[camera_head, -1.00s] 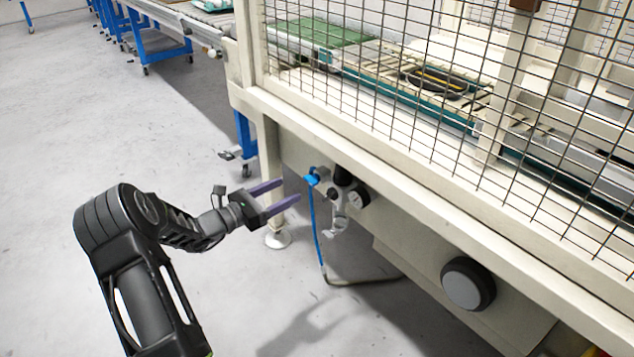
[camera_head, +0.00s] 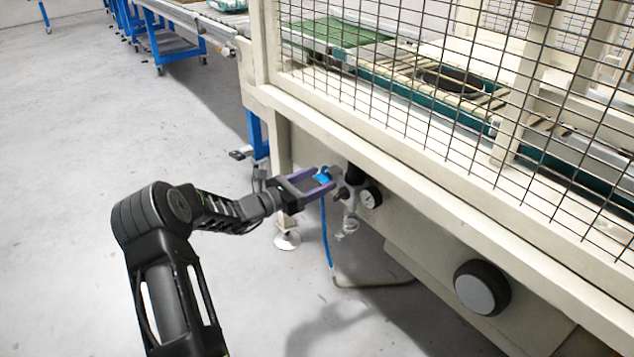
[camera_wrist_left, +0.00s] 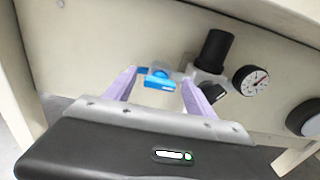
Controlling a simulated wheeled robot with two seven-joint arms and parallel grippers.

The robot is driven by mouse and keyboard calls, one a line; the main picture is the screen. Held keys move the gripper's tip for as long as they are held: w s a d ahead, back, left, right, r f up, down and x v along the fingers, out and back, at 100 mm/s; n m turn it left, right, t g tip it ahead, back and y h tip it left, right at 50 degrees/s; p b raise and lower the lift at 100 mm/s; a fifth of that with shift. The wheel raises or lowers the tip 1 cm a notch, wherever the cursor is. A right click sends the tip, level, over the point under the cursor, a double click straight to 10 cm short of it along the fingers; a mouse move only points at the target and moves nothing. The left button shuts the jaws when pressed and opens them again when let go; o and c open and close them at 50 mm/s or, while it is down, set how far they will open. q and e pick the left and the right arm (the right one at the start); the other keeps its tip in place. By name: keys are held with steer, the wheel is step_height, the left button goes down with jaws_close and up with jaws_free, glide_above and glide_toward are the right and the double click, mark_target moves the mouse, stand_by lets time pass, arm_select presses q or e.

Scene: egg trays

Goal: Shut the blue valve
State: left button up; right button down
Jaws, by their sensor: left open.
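The blue valve (camera_head: 323,175) is a small blue handle on the left end of the air unit under the machine's lower beam. A blue hose hangs down below it. My left gripper (camera_head: 322,181) is open, with its two purple fingers on either side of the valve in the head view. In the left wrist view the blue valve (camera_wrist_left: 158,81) shows between the spread fingers (camera_wrist_left: 156,85), nearer the left one. I cannot tell whether a finger touches it. My right gripper is not in view.
Right of the valve are a black regulator knob (camera_wrist_left: 214,50) and a pressure gauge (camera_wrist_left: 251,81). A large round black-and-grey knob (camera_head: 482,288) sits farther right on the machine. The mesh guard (camera_head: 430,100) rises above. Open floor (camera_head: 90,200) lies left.

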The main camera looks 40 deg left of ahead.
arm_select(q)
steer(key=shift+c, duration=0.4)
steer(key=c, duration=1.3)
